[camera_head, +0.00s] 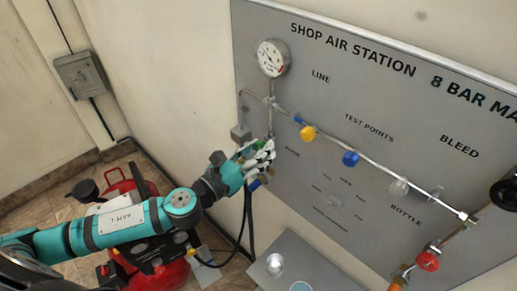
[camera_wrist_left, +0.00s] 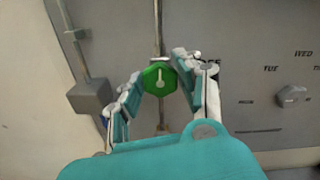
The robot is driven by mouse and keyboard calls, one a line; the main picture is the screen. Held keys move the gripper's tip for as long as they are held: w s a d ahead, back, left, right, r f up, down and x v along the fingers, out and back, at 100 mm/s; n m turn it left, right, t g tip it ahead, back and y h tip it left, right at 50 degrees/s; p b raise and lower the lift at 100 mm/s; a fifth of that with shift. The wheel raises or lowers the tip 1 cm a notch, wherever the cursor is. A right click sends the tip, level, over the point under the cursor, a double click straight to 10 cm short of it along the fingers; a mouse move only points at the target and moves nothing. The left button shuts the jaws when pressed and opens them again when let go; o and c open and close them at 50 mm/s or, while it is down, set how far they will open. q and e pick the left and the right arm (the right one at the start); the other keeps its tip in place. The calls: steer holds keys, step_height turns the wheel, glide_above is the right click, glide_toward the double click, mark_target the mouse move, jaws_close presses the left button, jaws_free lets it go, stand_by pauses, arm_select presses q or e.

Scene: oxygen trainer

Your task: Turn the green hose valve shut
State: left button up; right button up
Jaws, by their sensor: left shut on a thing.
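The green hose valve (camera_wrist_left: 160,78) shows in the left wrist view as a green knob with a white pointer mark that stands about upright. It sits on a thin vertical pipe on the grey panel. My left gripper (camera_wrist_left: 158,82) is shut on this knob, one finger on each side. In the head view my left gripper (camera_head: 260,163) is at the panel's left part, below the gauge, and its fingers mostly hide the green knob. My right gripper is in neither view.
On the grey panel (camera_head: 330,110) are a pressure gauge (camera_head: 271,58), a yellow knob (camera_head: 308,132), a blue knob (camera_head: 350,158), a clear knob (camera_head: 398,188) and a red knob (camera_head: 428,260). A grey shelf (camera_head: 325,268) juts out below. A red compressor (camera_head: 175,275) stands under my left arm.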

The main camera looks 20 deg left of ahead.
arm_select(q)
steer(key=shift+f, duration=0.15)
steer(key=o, duration=1.1)
steer(key=shift+o, duration=0.2)
steer(key=v, duration=1.2)
